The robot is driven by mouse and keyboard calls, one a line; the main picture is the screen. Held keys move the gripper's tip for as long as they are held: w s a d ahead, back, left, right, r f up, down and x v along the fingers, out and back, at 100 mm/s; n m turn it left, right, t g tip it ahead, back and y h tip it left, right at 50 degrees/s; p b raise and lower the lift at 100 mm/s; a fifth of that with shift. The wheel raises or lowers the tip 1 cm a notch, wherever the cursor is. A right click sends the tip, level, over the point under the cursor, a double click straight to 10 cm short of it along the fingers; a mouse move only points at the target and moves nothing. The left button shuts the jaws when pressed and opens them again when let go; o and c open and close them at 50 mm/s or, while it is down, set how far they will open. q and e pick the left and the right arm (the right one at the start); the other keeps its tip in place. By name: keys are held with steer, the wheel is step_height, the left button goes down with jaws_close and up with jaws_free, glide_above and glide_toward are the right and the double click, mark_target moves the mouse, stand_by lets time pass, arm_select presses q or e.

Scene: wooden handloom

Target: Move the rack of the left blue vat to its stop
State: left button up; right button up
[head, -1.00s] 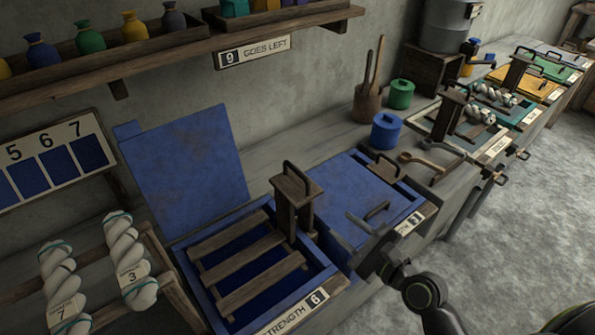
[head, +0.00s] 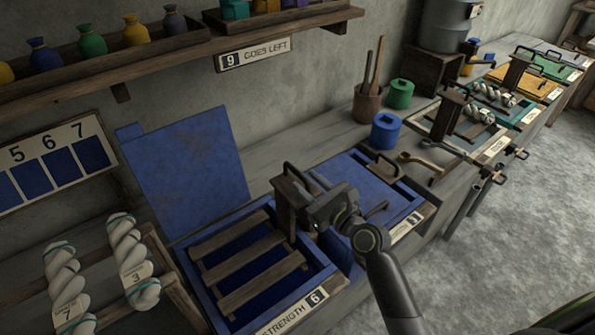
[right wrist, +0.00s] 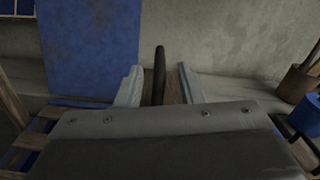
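The left blue vat (head: 189,280) stands open, with its blue lid (head: 185,170) raised behind it. Its slatted wooden rack (head: 240,256) lies inside, and a wooden post (head: 286,213) with a dark handle (head: 294,176) rises at the rack's right side. My right gripper (head: 304,198) is at the post's upper part. In the right wrist view, its two pale fingers (right wrist: 158,88) are spread on either side of the dark handle (right wrist: 159,72), with a gap visible. Contact with the post is hidden. My left gripper is not in view.
A closed blue vat (head: 352,182) stands right of the open one. Skeins (head: 130,250) hang on a wooden stand at the left. A blue pot (head: 385,131) and wooden tools (head: 430,160) lie behind. More vats extend to the far right.

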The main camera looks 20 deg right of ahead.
mark_target(286, 164)
steer(key=shift+x, duration=2.4)
jaws_close()
